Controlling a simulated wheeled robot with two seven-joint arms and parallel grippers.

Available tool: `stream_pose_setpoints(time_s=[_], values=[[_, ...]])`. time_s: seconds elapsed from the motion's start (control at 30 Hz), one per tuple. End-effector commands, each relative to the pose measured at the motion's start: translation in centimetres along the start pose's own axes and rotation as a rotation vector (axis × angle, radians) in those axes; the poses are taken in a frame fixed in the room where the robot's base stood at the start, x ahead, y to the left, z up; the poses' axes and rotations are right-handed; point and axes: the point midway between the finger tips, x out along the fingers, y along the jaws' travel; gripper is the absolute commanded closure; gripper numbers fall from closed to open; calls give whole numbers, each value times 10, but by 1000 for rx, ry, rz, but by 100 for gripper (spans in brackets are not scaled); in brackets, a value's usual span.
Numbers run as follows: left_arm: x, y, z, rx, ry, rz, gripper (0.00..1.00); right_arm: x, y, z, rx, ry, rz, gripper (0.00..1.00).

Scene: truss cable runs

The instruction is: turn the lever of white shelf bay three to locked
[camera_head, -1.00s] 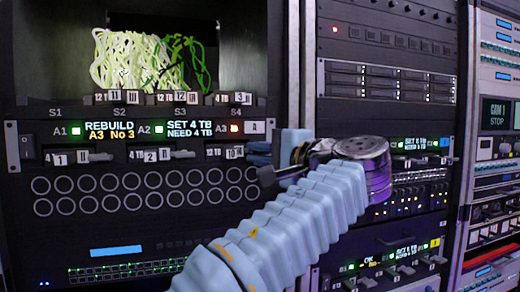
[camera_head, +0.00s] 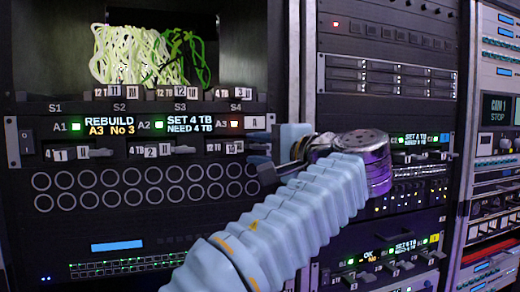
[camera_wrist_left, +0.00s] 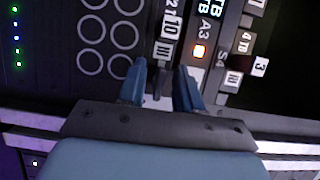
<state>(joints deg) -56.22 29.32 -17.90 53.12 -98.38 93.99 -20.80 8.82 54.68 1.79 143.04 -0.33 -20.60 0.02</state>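The white shelf is the row marked with a white A tag (camera_head: 257,122) in the head view. Its bay three sign A3 (camera_head: 221,125) has a red-orange lamp, which also shows in the left wrist view (camera_wrist_left: 199,51). My left gripper (camera_head: 260,162) is at the right end of this row, below the A3 sign, partly covering the bay three lever. In the left wrist view, the fingers of my left gripper (camera_wrist_left: 161,70) are apart, with a small dark lever (camera_wrist_left: 157,85) between them. I cannot tell whether either finger touches it. My right gripper is not in view.
Displays beside A1 and A2 read REBUILD A3 No 3 (camera_head: 110,126) and SET 4 TB NEED 4 TB (camera_head: 189,124). Similar levers (camera_head: 100,152) sit left in the row. Pale cables (camera_head: 125,57) hang above. Round ports (camera_head: 130,177) lie below. Another rack (camera_head: 390,80) stands right.

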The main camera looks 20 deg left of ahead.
Motion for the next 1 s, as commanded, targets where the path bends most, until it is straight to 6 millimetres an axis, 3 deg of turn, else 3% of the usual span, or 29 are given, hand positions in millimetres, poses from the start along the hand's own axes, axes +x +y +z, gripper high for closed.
stream_pose_setpoints(time_s=[0.17, 0.5, 0.7, 1.0], values=[[-10, 0, 0, 0, 2, -1, 66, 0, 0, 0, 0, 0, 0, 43], [-89, 0, -1, 0, 3, -2, 66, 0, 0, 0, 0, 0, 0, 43], [-125, -1, -1, 0, 1, -1, 66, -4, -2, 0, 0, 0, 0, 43], [-139, 0, 0, 0, -1, 0, 66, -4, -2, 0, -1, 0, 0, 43]])
